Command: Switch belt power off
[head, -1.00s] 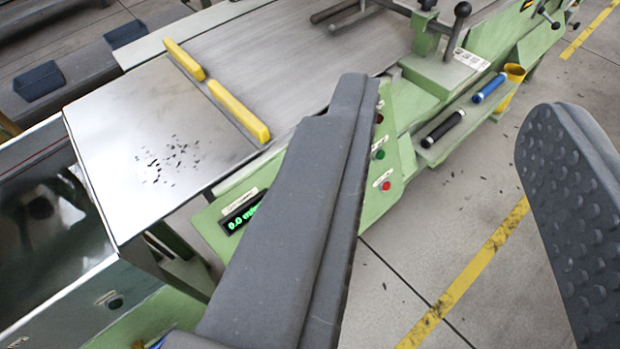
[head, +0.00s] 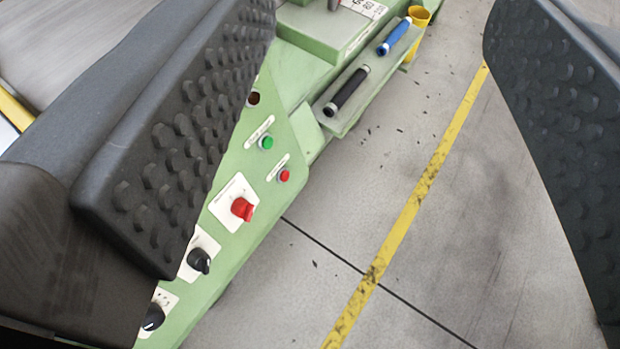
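A green control panel (head: 262,200) runs down the machine's side, left of centre. It carries a red knob (head: 243,209) on a white plate, and two black knobs on white plates below it, one upper (head: 199,260) and one lower (head: 153,317). A green button (head: 266,142) and a red button (head: 285,175) sit higher up. The labels are too small to read, so I cannot tell which control is belt power. My gripper (head: 375,150) is open and empty, its dark studded fingers wide apart. The left finger covers part of the panel; the red knob shows just right of it.
A shelf on the machine holds a black cylinder (head: 346,91) and a blue cylinder (head: 394,37), with a yellow cup (head: 418,18) beyond. The grey floor right of the panel is clear, with a yellow line (head: 410,208) across it.

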